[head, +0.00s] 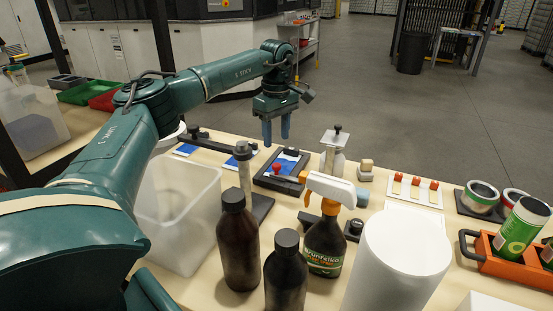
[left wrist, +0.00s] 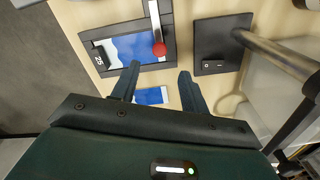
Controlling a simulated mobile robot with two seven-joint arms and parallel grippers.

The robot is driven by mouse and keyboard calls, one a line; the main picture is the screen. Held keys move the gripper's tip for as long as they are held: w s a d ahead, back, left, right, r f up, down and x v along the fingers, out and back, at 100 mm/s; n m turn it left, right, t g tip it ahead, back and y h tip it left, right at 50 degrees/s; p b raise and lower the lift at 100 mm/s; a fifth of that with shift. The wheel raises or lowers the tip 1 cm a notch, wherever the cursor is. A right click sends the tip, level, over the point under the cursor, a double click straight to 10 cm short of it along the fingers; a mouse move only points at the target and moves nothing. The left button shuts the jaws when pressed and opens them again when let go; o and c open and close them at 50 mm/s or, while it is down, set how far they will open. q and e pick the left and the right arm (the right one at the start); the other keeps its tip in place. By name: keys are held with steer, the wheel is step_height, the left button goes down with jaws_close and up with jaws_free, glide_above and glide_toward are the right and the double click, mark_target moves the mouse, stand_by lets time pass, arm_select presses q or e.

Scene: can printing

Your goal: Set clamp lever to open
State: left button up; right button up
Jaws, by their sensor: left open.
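The clamp lever shows as a red ball knob (head: 277,168) at the near left side of a dark frame (head: 262,181) with a blue-and-white sheet in it. In the left wrist view the red knob (left wrist: 159,49) sits at the end of a pale metal bar (left wrist: 154,18) that crosses the dark frame. My left gripper (head: 277,140) points down above the frame, apart from the knob. In the left wrist view its fingers (left wrist: 158,74) are spread, with nothing between them, and the knob lies just beyond the tips. My right gripper is in neither view.
A dark block with a metal post (head: 243,168) stands left of the frame, near a clear bin (head: 177,215). Dark bottles (head: 238,245), a spray bottle (head: 325,245) and a white roll (head: 400,262) stand in front. Red-topped pieces and an orange can carrier (head: 512,269) lie right.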

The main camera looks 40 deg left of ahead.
mark_target(277, 165)
arm_select(q)
step_height(277, 165, down, 8)
steer(key=shift+f, duration=0.2)
jaws_close()
stand_by(0.5)
